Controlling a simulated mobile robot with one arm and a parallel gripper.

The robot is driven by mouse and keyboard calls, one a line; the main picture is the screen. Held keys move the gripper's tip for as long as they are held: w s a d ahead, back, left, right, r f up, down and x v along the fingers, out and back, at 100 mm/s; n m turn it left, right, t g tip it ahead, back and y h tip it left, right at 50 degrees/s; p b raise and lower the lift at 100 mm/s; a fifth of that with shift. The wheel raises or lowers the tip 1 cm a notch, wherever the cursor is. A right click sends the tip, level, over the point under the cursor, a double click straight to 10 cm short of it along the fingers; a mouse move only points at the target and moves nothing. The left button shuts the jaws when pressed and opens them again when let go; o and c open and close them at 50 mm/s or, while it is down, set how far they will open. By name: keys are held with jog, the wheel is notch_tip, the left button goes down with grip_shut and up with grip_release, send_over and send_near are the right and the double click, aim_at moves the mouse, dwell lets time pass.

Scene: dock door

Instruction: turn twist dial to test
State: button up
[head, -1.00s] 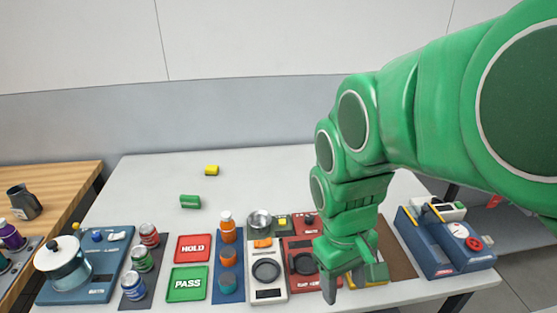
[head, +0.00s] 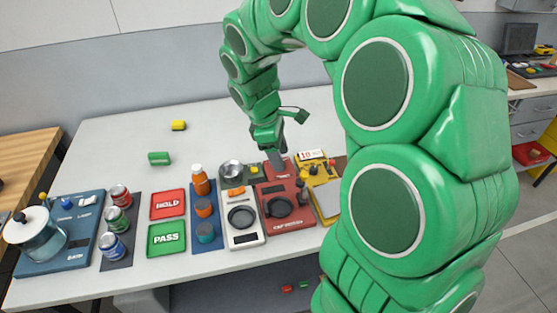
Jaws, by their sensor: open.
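My gripper (head: 290,138) is open and empty. One fingertip points down over the back of the red panel, and the other sticks out to the right. The red panel (head: 291,221) lies on the table with a dark round part (head: 278,207) and an upright dark part (head: 302,190) on it. A yellow unit (head: 308,171) with a white display reading 10 and small dark knobs stands to the right of the red panel. My arm hides the table's right side.

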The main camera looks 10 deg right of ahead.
jog(key=w+f+n+h, duration=0.1)
jog(key=w+f+n, duration=0.5)
jog(key=w, duration=0.6)
jog(key=shift+m+t, duration=0.4)
jog(key=shift+m, duration=0.3)
jog(key=shift+x, duration=4.2)
jog(key=shift+c, duration=0.4)
jog(key=c, duration=0.9)
